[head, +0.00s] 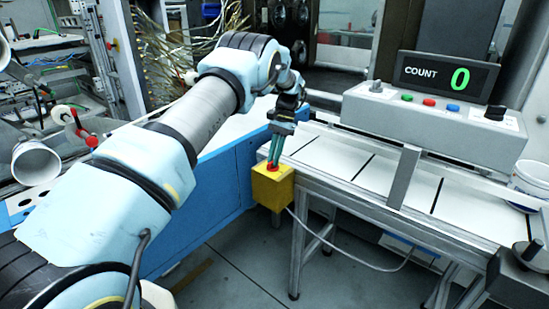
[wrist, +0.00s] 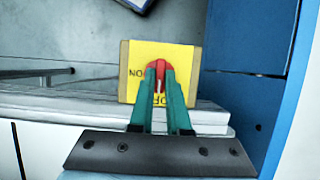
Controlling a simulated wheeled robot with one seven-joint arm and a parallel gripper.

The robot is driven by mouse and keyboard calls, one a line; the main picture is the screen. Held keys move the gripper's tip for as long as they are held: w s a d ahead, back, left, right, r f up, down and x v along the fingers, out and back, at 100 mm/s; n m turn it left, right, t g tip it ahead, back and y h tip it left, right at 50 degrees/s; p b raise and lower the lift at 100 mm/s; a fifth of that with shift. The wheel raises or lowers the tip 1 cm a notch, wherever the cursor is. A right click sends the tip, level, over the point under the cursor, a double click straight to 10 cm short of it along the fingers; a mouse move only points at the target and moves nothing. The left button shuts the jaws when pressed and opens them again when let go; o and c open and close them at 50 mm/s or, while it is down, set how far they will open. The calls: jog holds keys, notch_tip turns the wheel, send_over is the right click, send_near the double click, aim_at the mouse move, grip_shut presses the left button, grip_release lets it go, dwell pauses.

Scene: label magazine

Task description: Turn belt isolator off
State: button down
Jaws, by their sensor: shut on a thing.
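The belt isolator is a yellow box (head: 272,188) at the left end of the conveyor, with a red rotary knob (head: 271,167) on its top. In the wrist view its yellow face (wrist: 184,58) carries dark lettering, "ON" and a partly hidden word by the knob. The red knob (wrist: 160,66) lies in line with the fingers there. My gripper (head: 273,161) reaches down from above, its green fingers shut on the knob. In the wrist view the gripper (wrist: 160,76) covers the lower part of the knob and the face.
The conveyor (head: 340,172) runs right from the isolator, with a grey control box (head: 430,125) and a display reading "COUNT 0" (head: 447,77) behind it. A blue panel (head: 222,185) stands close left of the isolator. A cable hangs below the box. Open floor lies in front.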

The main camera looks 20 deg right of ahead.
dwell(0.4)
jog(key=c, duration=0.9)
grip_release()
jog(key=shift+p+v, duration=0.3)
jog(key=shift+v, duration=5.1)
